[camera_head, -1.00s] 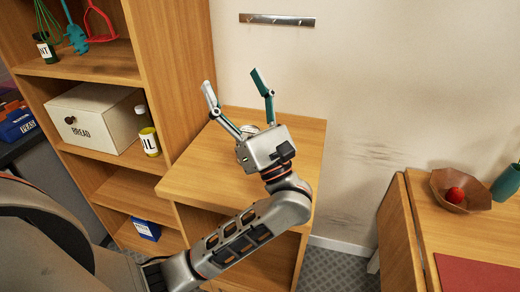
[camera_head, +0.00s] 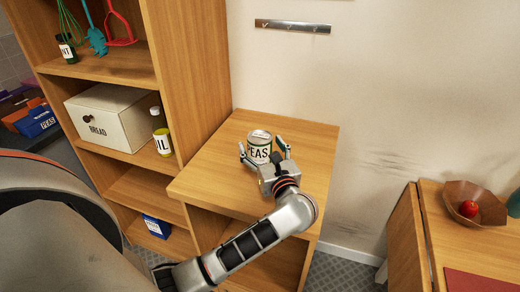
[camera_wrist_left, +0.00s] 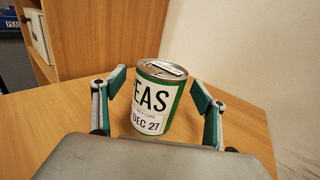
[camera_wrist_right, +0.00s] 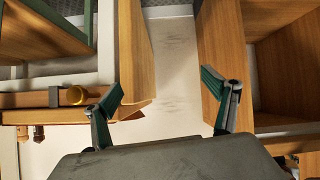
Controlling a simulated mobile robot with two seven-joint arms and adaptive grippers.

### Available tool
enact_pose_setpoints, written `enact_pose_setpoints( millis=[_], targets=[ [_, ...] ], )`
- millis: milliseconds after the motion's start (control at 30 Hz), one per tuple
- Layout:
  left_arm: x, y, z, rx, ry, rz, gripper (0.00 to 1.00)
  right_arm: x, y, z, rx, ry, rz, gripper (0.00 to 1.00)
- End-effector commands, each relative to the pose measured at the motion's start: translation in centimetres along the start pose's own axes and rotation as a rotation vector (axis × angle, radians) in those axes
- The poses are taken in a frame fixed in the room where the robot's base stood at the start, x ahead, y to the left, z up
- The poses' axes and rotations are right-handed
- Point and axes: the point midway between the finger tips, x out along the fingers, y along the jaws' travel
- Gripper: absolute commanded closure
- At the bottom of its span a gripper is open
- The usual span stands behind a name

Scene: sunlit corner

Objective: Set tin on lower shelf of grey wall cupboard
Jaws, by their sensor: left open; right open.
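A tin labelled PEAS (camera_head: 259,146), white and green with a silver lid, stands upright on the top of a low wooden cabinet (camera_head: 225,185). My left gripper (camera_head: 265,152) is open, low at the cabinet top, with its fingers on either side of the tin. In the left wrist view the tin (camera_wrist_left: 157,98) stands between the open fingers, with a gap visible on both sides. My right gripper (camera_wrist_right: 165,95) is open and empty in the right wrist view; it is not in the head view. I see no grey wall cupboard in these frames.
A tall wooden shelf on the left holds a bread box (camera_head: 113,116), an oil bottle (camera_head: 161,132) and hanging utensils. A metal rail (camera_head: 293,26) is on the wall. At right, a table carries a brown bowl (camera_head: 458,210) with a red fruit. The cabinet top around the tin is clear.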

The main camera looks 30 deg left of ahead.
Motion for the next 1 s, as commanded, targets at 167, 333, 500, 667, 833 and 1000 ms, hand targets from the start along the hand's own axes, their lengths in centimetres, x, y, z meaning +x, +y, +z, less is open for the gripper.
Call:
enact_pose_setpoints(
  millis=[167,333,500,667,833,1000],
  targets=[
    [1.8,0.0,0.0,0.001,0.0,-0.001,0.28,-0.2,0.1,-0.3,0.0,0.0,0.0,0.14],
    [2.0,0.0,-0.1,0.0,0.001,-0.001,0.28,-0.2,0.1,-0.2,-0.001,-0.001,0.0,0.14],
    [2.0,0.0,0.0,0.0,0.001,-0.001,0.49,-0.2,0.0,0.0,-0.001,-0.005,-0.001,0.14],
    [2.0,0.0,0.0,0.0,0.001,-0.001,0.84,-0.2,0.0,0.1,-0.001,-0.006,-0.001,0.14],
    [2.0,0.0,0.1,-0.001,-0.003,-0.001,0.89,-0.2,0.0,0.1,-0.001,-0.006,-0.001,0.14],
    [2.0,-0.1,0.5,-0.003,-0.003,-0.001,0.89,-0.2,0.0,0.0,-0.001,-0.006,-0.001,0.14]
  ],
)
